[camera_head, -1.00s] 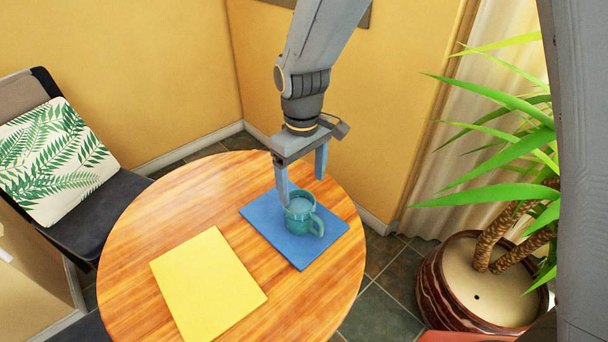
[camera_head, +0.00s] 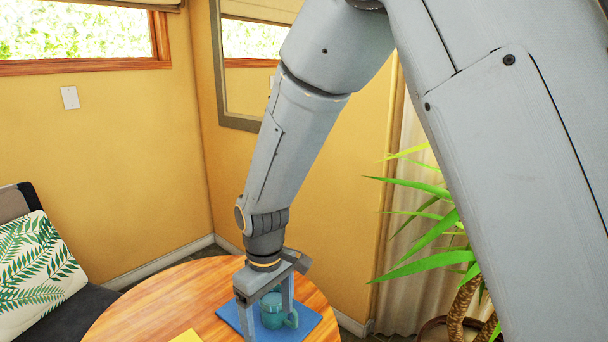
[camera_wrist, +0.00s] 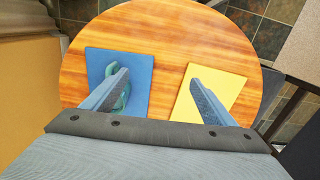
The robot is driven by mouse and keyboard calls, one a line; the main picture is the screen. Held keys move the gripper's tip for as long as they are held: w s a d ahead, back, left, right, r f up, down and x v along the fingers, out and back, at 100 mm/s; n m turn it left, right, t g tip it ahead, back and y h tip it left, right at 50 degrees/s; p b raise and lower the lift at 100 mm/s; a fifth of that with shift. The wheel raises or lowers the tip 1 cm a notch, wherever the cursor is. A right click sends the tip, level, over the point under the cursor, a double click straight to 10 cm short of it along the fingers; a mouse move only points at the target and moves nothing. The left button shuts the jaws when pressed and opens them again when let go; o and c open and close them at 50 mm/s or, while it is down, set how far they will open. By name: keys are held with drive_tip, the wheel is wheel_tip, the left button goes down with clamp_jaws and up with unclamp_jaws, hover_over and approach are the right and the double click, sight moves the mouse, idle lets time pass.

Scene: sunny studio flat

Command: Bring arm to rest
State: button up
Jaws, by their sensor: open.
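My gripper (camera_head: 268,311) is open, pointing down over the round wooden table, with nothing seen between its fingers. It also shows in the wrist view (camera_wrist: 163,92), its two fingers spread wide. A teal mug (camera_head: 273,310) stands on the blue mat, just behind or beside the fingers in the head view. In the wrist view the mug (camera_wrist: 125,99) is largely hidden behind the left finger. How high the fingers are above the mat is hard to tell.
The round table (camera_head: 183,290) carries a blue mat (camera_head: 313,318) and a yellow mat (camera_wrist: 228,88). A chair with a leaf-print cushion (camera_head: 38,262) stands left. A potted plant (camera_head: 440,235) and curtain are right. Yellow walls meet behind the table.

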drive_tip(key=s+d+r+m, duration=0.1)
drive_tip(key=s+d+m, duration=0.2)
drive_tip(key=d, duration=0.6)
drive_tip(key=s+d+r+m, duration=0.2)
drive_tip(key=s+d+m, duration=0.1)
drive_tip(key=d, duration=0.5)
drive_tip(key=s+d+r+m, duration=0.1)
drive_tip(key=s+d+m, duration=0.3)
drive_tip(key=d, duration=0.5)
drive_tip(key=shift+d+r+t, duration=0.15)
drive_tip(key=shift+d+t, duration=0.15)
drive_tip(key=shift+d, duration=0.05)
